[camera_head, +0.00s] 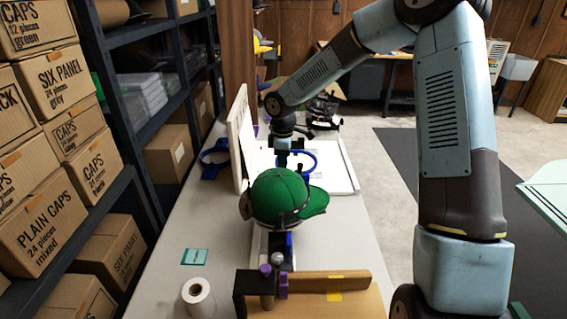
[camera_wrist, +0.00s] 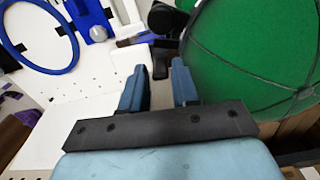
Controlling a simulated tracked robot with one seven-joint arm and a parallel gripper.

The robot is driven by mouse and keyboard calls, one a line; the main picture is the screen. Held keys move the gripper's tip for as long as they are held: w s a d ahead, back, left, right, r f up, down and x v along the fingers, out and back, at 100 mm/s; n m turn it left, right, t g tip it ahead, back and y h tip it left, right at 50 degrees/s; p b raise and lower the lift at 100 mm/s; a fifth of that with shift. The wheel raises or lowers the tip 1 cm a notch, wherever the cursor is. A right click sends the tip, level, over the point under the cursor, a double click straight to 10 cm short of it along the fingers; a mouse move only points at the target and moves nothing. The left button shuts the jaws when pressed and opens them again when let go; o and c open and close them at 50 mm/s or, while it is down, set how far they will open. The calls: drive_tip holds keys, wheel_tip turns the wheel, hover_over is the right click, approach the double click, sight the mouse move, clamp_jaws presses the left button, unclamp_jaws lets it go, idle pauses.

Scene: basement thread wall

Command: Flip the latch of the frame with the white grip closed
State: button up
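My gripper (camera_head: 283,158) points down at the far side of the green cap (camera_head: 280,195). In the wrist view its two blue fingers (camera_wrist: 160,88) stand apart with nothing clearly held between them. A short black lever-like part (camera_wrist: 160,60) shows just beyond the fingertips; I cannot tell if they touch it or if it is the latch. The green cap (camera_wrist: 260,50) fills the right of the wrist view. A blue hoop frame (camera_head: 303,163) lies beyond the cap; a blue hoop (camera_wrist: 42,62) with a pale round knob (camera_wrist: 98,34) shows in the wrist view. I cannot tell which frame has the white grip.
An upright white panel (camera_head: 237,135) stands left of the cap, with another blue hoop (camera_head: 207,170) behind it. A wooden board (camera_head: 350,300), a paper roll (camera_head: 198,298) and a teal card (camera_head: 195,257) are at the near end. Shelves with boxes (camera_head: 85,170) line the left.

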clamp_jaws()
drive_tip(key=shift+d+y, duration=0.55)
drive_tip(key=shift+y, duration=0.15)
drive_tip(key=shift+s+d+f+y, duration=0.15)
drive_tip(key=shift+d+y, duration=0.2)
drive_tip(key=shift+y, duration=0.35)
drive_tip(key=shift+w+d+f+y, duration=0.15)
drive_tip(key=shift+d+y, duration=0.15)
drive_tip(key=shift+y, duration=0.4)
drive_tip(key=shift+s, duration=0.1)
